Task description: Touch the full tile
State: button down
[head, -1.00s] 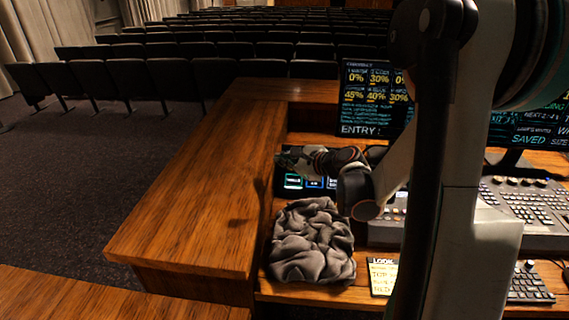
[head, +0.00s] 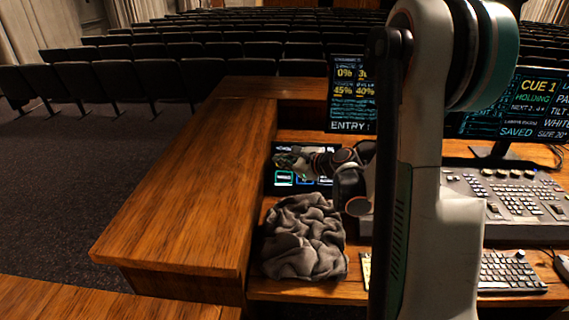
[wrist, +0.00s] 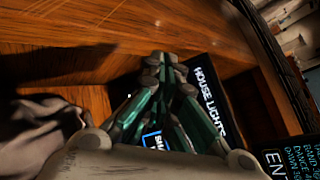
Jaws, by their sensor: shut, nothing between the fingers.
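The touch panel (head: 284,190) is a dark screen with a row of small outlined tiles along its lower part. A green-outlined tile (head: 284,178) is at the left and a blue-outlined one (head: 304,180) is beside it; their labels are too small to read, so I cannot tell which is the full tile. In the wrist view the panel (wrist: 208,98) reads HOUSE LIGHTS, and a blue-outlined tile (wrist: 153,140) is partly hidden by the fingers. My gripper (head: 277,159) is shut and empty over the panel's upper left; contact is unclear. It also shows in the wrist view (wrist: 160,60).
A crumpled grey cloth (head: 305,240) lies just in front of the panel. A wooden ledge (head: 180,190) runs along the left. A monitor (head: 352,95) stands behind, with a console (head: 510,205) and keyboard (head: 512,272) at right.

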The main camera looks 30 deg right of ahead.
jog(key=shift+w+d+f+b, duration=0.2)
jog(key=shift+w+d+f, duration=0.2)
jog(key=shift+w, duration=0.15)
jog(key=shift+w+d+f+b, duration=0.25)
jog(key=shift+w+d+f, duration=0.1)
jog(key=shift+w, duration=0.25)
jog(key=shift+w+d+f+b, duration=0.2)
jog(key=shift+w+d+f, duration=0.2)
jog(key=shift+w, duration=0.15)
jog(key=shift+w, duration=0.1)
jog(key=shift+w+d+f, duration=0.1)
jog(key=shift+w+d, duration=0.1)
dwell(0.3)
jog(key=shift+w+d+f+b, duration=0.15)
jog(key=shift+w+f+b, duration=0.1)
jog(key=shift+b, duration=0.2)
dwell(0.4)
jog(key=shift+s+r, duration=0.15)
jog(key=shift+r, duration=0.05)
jog(key=shift+s+a+r, duration=0.2)
jog(key=shift+s+a, duration=0.15)
jog(key=shift+s, duration=0.05)
dwell(0.4)
jog(key=s, duration=0.1)
jog(key=s+a+r+p, duration=0.1)
jog(key=s+a+r, duration=0.1)
jog(key=shift+s+a+r, duration=0.2)
jog(key=shift+s+a, duration=0.05)
jog(key=shift+s, duration=0.1)
